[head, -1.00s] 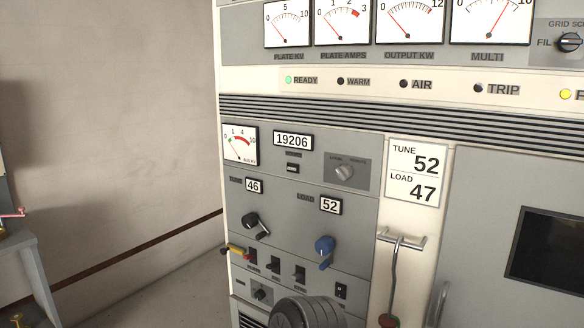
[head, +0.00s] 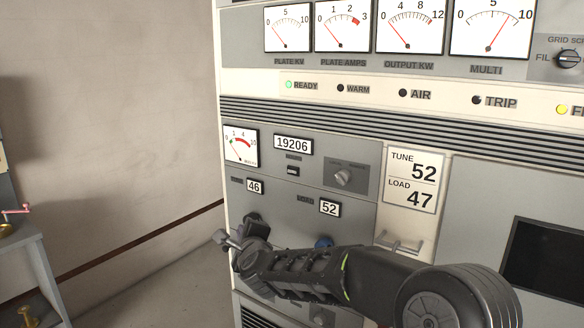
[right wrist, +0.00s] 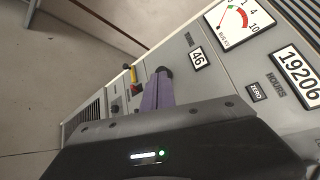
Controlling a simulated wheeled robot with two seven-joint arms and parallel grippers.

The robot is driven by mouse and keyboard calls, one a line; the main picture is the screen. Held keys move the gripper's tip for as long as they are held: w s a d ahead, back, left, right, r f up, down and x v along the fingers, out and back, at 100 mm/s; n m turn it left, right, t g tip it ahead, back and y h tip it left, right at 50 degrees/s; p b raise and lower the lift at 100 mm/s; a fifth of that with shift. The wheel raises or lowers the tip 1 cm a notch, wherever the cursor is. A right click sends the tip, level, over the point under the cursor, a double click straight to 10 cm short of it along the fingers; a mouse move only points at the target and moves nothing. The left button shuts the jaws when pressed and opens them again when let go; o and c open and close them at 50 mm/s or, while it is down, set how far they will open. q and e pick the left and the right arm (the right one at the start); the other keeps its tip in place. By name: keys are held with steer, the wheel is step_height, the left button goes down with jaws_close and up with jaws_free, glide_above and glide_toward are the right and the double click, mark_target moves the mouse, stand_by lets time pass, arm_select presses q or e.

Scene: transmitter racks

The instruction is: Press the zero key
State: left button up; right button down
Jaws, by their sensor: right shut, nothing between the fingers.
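The zero key (head: 293,171) is a small dark key below the 19206 hours counter (head: 293,144) on the grey cabinet panel. In the right wrist view the key (right wrist: 257,92) shows its ZERO label, beside the counter (right wrist: 299,75). My right gripper (head: 225,238) is shut and empty, in front of the lower left of the panel, below and left of the key and apart from it. Its shut fingers also show in the right wrist view (right wrist: 157,94). My left gripper is not in view.
The tune crank is partly hidden behind my right gripper, and the blue load crank (head: 323,242) behind my arm. A bench (head: 30,243) is at far left.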

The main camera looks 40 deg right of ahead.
mark_target(293, 171)
steer(key=s+d+r+m+h, duration=0.1)
steer(key=d+r+m, duration=0.1)
steer(key=r, duration=0.3)
steer(key=s+d+r+m+t+h, duration=0.1)
steer(key=d+r+m, duration=0.1)
steer(key=r, duration=0.4)
steer(key=shift+s+d+r+m+p, duration=0.15)
steer(key=shift+s+d+m+p, duration=0.1)
steer(key=shift+m+p, duration=0.05)
steer(key=shift+d, duration=0.15)
steer(key=shift+w+d+b, duration=0.3)
steer(key=shift+w+d, duration=0.1)
steer(key=shift+d, duration=0.95)
steer(key=shift+w+d+b, duration=0.3)
steer(key=shift+w+d, duration=0.15)
steer(key=shift+d, duration=0.95)
steer(key=shift+w+d+b, duration=0.3)
steer(key=shift+w+d, duration=0.1)
steer(key=shift+d, duration=0.95)
steer(key=shift+d, duration=0.1)
steer(key=shift+w+d, duration=0.15)
steer(key=shift+d, duration=0.15)
